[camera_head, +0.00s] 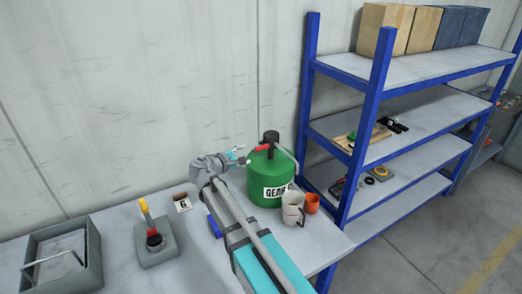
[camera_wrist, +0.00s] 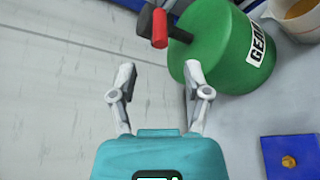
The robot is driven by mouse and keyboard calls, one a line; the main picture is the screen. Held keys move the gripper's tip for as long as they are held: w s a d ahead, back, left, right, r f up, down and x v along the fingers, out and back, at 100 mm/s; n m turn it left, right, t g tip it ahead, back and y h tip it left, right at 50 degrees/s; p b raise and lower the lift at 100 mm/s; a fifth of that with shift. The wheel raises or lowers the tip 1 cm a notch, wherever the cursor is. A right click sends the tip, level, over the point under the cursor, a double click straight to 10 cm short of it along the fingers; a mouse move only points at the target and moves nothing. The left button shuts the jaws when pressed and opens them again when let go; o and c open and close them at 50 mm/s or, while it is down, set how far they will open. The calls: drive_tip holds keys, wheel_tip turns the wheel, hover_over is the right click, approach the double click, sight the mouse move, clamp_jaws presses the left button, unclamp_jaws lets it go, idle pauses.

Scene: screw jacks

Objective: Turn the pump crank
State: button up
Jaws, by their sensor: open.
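The green gear-oil drum (camera_head: 262,180) stands on the bench, with a black pump (camera_head: 271,137) on top and a red crank handle (camera_head: 262,148) pointing left. In the wrist view the red handle (camera_wrist: 159,28) sticks up beyond the fingertips, near the top middle, and the drum (camera_wrist: 222,45) fills the upper right. My gripper (camera_head: 241,156) is just left of the handle in the head view. In the wrist view its two fingers (camera_wrist: 159,74) are spread apart with nothing between them. The handle appears apart from both fingers.
A grey box with a lever (camera_head: 157,243) and a grey tray (camera_head: 90,246) are at left. A blue shelf rack (camera_head: 367,130) stands at right. The wall is close behind.

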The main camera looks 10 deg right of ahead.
sight(257, 149)
drive_tip(key=b+x, duration=0.1)
drive_tip(key=x, duration=0.8)
drive_tip(key=shift+w+d+b, duration=0.2)
drive_tip(key=shift+d+b, duration=0.1)
drive_tip(key=shift+b, duration=0.1)
clamp_jaws()
